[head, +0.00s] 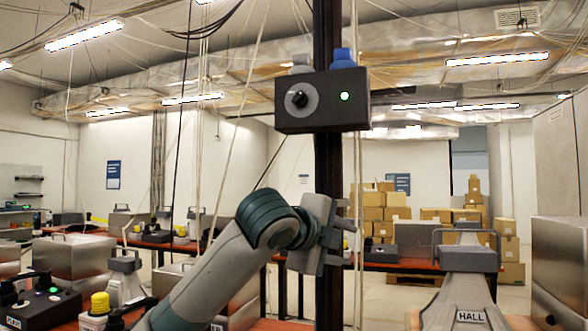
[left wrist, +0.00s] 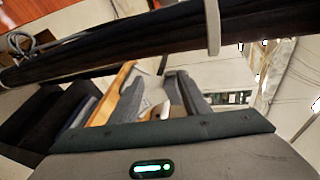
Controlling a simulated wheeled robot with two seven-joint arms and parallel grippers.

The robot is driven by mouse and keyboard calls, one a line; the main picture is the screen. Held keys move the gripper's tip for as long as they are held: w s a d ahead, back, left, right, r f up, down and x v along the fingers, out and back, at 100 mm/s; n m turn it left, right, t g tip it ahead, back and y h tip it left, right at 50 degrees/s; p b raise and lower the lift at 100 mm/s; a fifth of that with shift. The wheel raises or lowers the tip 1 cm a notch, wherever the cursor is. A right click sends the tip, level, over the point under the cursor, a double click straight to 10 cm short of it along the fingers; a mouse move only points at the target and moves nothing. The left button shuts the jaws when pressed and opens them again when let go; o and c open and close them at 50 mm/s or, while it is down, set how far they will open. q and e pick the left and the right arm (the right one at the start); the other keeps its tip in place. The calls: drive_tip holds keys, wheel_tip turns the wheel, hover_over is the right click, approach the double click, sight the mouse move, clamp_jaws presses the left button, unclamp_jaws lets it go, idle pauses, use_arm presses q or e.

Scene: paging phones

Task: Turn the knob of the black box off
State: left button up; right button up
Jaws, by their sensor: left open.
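A black box (head: 322,118) is fixed to a dark upright post (head: 328,165) in the head view. Its front has a black knob (head: 299,99) on a round grey plate at left and a lit green lamp (head: 345,96) at right. My left gripper (head: 342,235) is below the box, in front of the post and apart from the knob. In the left wrist view, its two grey fingers (left wrist: 157,98) are spread, with nothing clearly held between them. The box and knob cannot be made out there. My right gripper is not in view.
Another dark box with a green lamp (head: 54,290) sits at lower left, beside a yellow-topped item (head: 100,303). A grey stand marked HALL (head: 470,285) is at lower right. Cables (head: 357,190) hang near the post. Cardboard boxes (head: 375,214) are stacked behind.

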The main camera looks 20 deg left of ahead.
sight(296, 96)
use_arm(q)
drive_tip(key=s+a+r+m+t+y+b, duration=0.1)
drive_tip(key=s+a+r, duration=0.3)
drive_tip(key=s+r, duration=0.8)
drive_tip(key=s+a+r+m+t+y, duration=0.3)
drive_tip(key=s+a+r, duration=0.1)
drive_tip(key=s+r, duration=0.9)
wheel_tip(296, 96, up, 4)
drive_tip(key=shift+a+f+m+b, duration=0.2)
drive_tip(key=shift+f+m+b, duration=0.1)
drive_tip(key=shift+b, duration=0.1)
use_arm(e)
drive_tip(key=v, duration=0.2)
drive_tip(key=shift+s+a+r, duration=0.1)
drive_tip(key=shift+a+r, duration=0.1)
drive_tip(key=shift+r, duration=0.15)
use_arm(q)
drive_tip(key=shift+w, duration=0.1)
